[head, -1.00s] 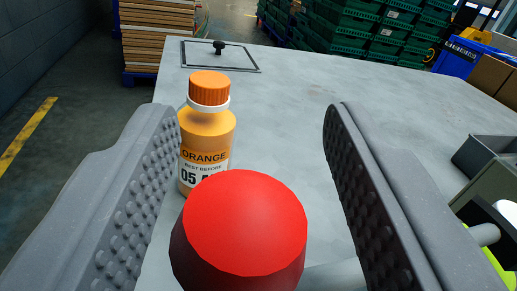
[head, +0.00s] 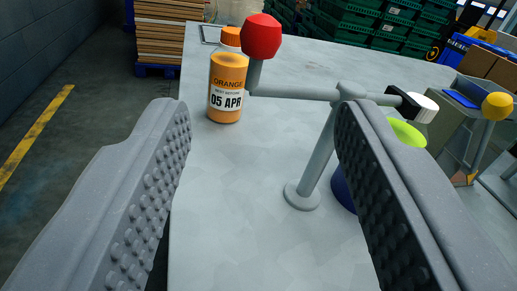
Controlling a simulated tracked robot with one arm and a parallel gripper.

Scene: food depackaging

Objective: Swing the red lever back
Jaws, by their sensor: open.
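The red lever's knob (head: 262,37) stands on a short grey stem at the left end of a horizontal grey arm (head: 295,92). The arm joins an upright grey post (head: 318,160) with a round foot on the table. My gripper (head: 262,115) is open, with one studded finger on each side of the view and nothing between them. The knob is ahead of and above the fingertips, apart from them. The right finger hides part of the post's right side and a dark blue thing (head: 343,190) behind it.
An orange juice bottle (head: 226,90) labelled 05 APR stands just left of the knob. A black clamp with a white end (head: 424,108), a lime-green disc (head: 408,133) and a yellow knob (head: 497,106) are at right. Bare grey table (head: 225,215) lies between the fingers.

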